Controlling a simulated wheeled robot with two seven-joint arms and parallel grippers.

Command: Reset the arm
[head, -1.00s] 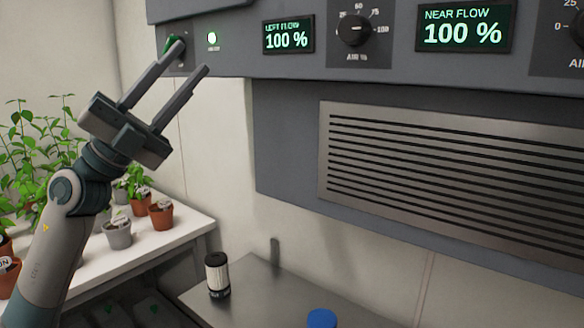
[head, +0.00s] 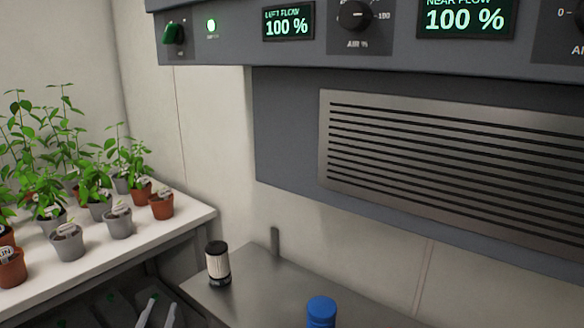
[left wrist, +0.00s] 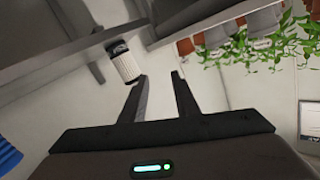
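My left gripper (left wrist: 159,76) shows in the left wrist view with its two dark fingers apart and nothing between them. That view is turned over. A pale canister with a dark cap (left wrist: 124,62) appears just beyond and left of the fingers, apart from them. In the head view the gripper is not clearly seen; two pale strips at the bottom edge left of the bench cannot be told for sure. The green switch (head: 174,34) on the grey panel is clear of any gripper, beside a lit green lamp (head: 211,26). My right gripper is out of view.
The canister (head: 218,264) and a blue-capped bottle (head: 321,311) stand on a metal bench (head: 262,286). Several potted plants (head: 118,222) crowd the white shelf (head: 190,217) at left. The grey housing (head: 285,140) with its vent overhangs the bench.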

